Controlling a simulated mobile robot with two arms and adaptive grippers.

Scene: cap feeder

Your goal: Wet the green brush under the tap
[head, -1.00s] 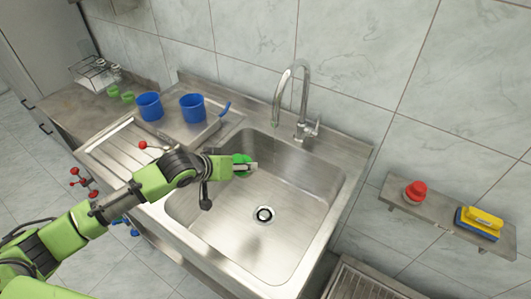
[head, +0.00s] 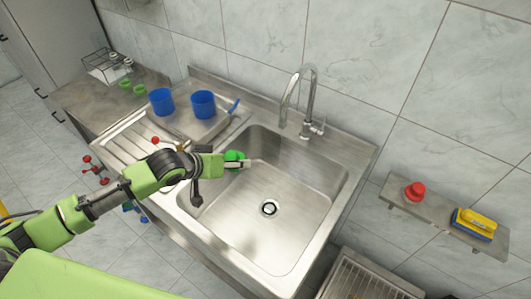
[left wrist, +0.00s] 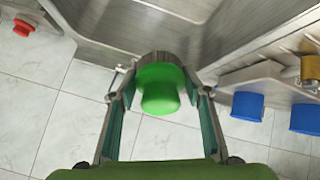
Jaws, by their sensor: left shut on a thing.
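The green brush (head: 233,156) is held in my left gripper (head: 242,163), over the left part of the sink basin. In the left wrist view the round green brush (left wrist: 158,88) sits between the two fingers of the left gripper (left wrist: 160,90), which is shut on it. The tap (head: 308,95) is a curved metal spout at the back of the sink (head: 290,245). The brush is left of and apart from the spout's end. I see no water running. My right gripper is not in view.
A wall shelf (head: 440,222) on the right holds a red brush-like object (head: 415,191) and a yellow and blue item (head: 475,223). The basin around the drain (head: 269,208) is clear.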

